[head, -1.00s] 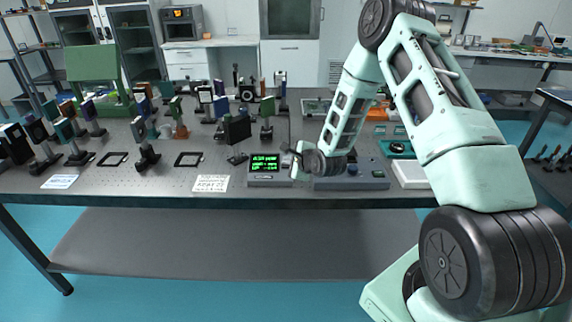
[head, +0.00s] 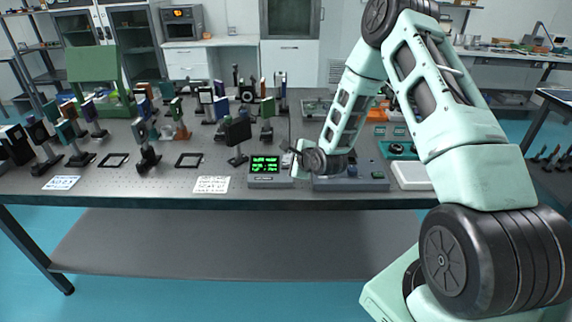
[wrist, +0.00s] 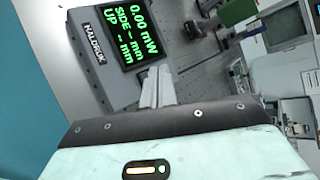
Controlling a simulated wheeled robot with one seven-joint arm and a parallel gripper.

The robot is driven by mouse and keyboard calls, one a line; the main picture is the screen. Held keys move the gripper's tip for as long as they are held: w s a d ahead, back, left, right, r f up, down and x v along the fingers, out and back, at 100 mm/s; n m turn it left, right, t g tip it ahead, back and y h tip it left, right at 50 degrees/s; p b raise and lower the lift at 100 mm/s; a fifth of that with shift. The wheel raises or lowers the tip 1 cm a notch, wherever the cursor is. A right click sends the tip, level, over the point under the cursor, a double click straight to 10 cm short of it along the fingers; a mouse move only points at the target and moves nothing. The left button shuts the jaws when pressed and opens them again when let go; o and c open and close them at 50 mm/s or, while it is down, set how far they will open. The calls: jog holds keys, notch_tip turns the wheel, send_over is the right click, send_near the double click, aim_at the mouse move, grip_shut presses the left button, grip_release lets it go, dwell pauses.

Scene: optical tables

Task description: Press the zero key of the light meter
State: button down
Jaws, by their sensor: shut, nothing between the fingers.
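The light meter (head: 265,172) is a small grey box at the front edge of the optical table, with green text on a black screen. In the wrist view the meter (wrist: 120,50) fills the upper left, and its screen reads 0.00 mW, with dashes on the SIDE and UP lines. My gripper (wrist: 158,75) is shut and empty, its fingertips at the meter's edge beside the screen. In the head view my gripper is at the meter's right side, mostly hidden by my wrist. The zero key cannot be made out, and I cannot tell whether the fingertips touch it.
The optical table (head: 120,182) holds several posts with mounted optics left of and behind the meter. A white printed card (head: 211,184) lies left of the meter. A grey box with knobs (head: 350,183) stands close on the right, under my wrist.

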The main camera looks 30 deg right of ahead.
jog(key=r+p, duration=0.1)
jog(key=s+r+p, duration=0.1)
jog(key=r, duration=0.1)
jog(key=a+r+p, duration=0.1)
jog(key=shift+s+r, duration=0.2)
jog(key=shift+r, duration=0.15)
dwell(0.8)
jog(key=s+a+r+n+g+y, duration=0.1)
jog(key=s+a+r+n+g, duration=0.15)
jog(key=s+a+n, duration=0.4)
jog(key=s+a+r+n+g+y, duration=0.1)
jog(key=a+r+n+g, duration=0.2)
jog(key=a, duration=0.6)
jog(key=s+a+r+n+g+y, duration=0.1)
jog(key=s+a+r+n, duration=0.2)
jog(key=a+n, duration=0.35)
jog(key=s+a+r+n+g, duration=0.2)
jog(key=s+n, duration=0.3)
jog(key=s, duration=0.4)
jog(key=s+a+r+n+g+h, duration=0.1)
jog(key=s+a+r+n, duration=0.1)
jog(key=s+n, duration=0.3)
jog(key=s+a+r+n+g+h+b, duration=0.1)
jog(key=s+n, duration=0.5)
jog(key=s, duration=0.7)
jog(key=shift+a+r+g, duration=0.8)
jog(key=shift+r+g, duration=0.05)
